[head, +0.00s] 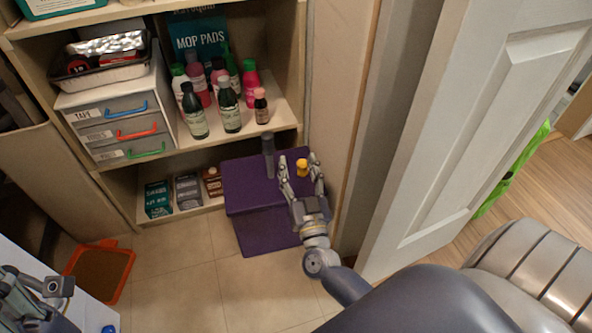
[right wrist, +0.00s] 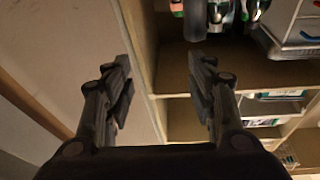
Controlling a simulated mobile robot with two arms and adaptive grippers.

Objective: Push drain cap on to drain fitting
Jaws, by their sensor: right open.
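A purple box (head: 258,225) stands on the floor by the shelf. A dark grey upright cylinder (head: 268,155) rises at its top; it also shows in the right wrist view (right wrist: 195,22). A small yellow-orange piece (head: 301,167) is at the box's right end. My right gripper (head: 302,174) is open, its fingers on either side of the yellow piece in the head view; contact cannot be told. The right wrist view shows its fingers (right wrist: 160,80) apart, with nothing visible between them. No part is clearly recognisable as the drain cap or fitting. My left gripper (head: 40,290) is partly visible at lower left.
The shelf (head: 285,118) holds several bottles (head: 215,90), a drawer unit (head: 115,115) and small boxes (head: 188,190). A white door (head: 480,120) and a wall panel limit room on the right. Tile floor (head: 180,275) is clear.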

